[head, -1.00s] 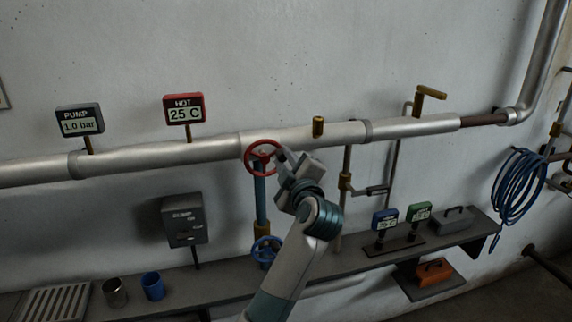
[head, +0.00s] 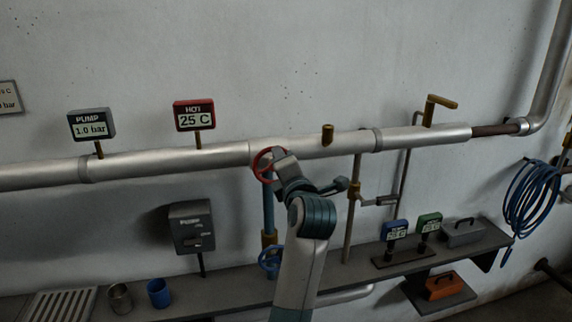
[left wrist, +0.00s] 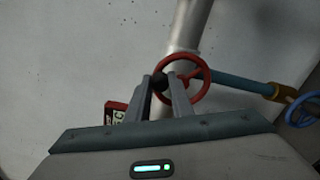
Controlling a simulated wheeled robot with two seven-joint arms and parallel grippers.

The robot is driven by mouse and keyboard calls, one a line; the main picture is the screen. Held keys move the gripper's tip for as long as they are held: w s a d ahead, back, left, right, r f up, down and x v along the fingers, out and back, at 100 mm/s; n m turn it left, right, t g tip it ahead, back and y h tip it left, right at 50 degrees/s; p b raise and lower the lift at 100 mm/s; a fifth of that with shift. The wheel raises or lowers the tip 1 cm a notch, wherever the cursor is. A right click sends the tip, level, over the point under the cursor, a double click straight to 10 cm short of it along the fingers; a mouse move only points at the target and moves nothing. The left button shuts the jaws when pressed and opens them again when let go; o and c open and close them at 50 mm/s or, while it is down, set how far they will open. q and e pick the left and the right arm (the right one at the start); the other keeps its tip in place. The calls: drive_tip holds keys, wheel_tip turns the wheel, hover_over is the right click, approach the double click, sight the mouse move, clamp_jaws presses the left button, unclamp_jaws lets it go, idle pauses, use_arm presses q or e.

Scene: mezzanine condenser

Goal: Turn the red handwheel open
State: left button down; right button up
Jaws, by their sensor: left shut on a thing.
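The red handwheel (head: 262,162) is on the pale pipe above a blue vertical pipe, its right side hidden by my left gripper (head: 280,156). In the left wrist view the handwheel (left wrist: 205,86) shows as a red ring with spokes. There my left gripper's (left wrist: 162,82) two fingers are closed at its left side, around a dark knob-like part at the rim. My right gripper is in neither view.
A blue handwheel (head: 270,259) sits lower on the blue pipe. A red HOT display (head: 194,115) reads 25 C and a PUMP display (head: 91,125) reads 1.0 bar. A shelf (head: 232,301) with two cups runs below.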

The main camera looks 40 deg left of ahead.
sight(263, 159)
use_arm(q)
drive_tip(key=n+b, duration=0.1)
drive_tip(key=s+n+b, duration=0.1)
drive_tip(key=n, duration=0.1)
drive_tip(key=a+n+b, duration=0.1)
drive_tip(key=shift+s+a+f+n, duration=0.1)
drive_tip(key=shift+s+f+n, duration=0.1)
drive_tip(key=shift+f+n, duration=0.15)
drive_tip(key=n+b, duration=0.2)
drive_tip(key=shift+s+a+f+n, duration=0.2)
drive_tip(key=shift+s+a+n, duration=0.15)
drive_tip(key=shift+s, duration=0.05)
drive_tip(key=shift+s+a+f+n+b, duration=0.1)
drive_tip(key=shift+s+a+n+b, duration=0.1)
drive_tip(key=shift+n+b, duration=0.7)
drive_tip(key=shift+s+a+f+n+b, duration=0.1)
drive_tip(key=shift+s+n+b, duration=0.05)
drive_tip(key=shift+n+b, duration=0.7)
drive_tip(key=c, duration=1.6)
unclamp_jaws()
drive_tip(key=shift+o, duration=0.2)
drive_tip(key=shift+r, duration=0.1)
drive_tip(key=shift+s+d, duration=0.1)
drive_tip(key=shift+s, duration=0.05)
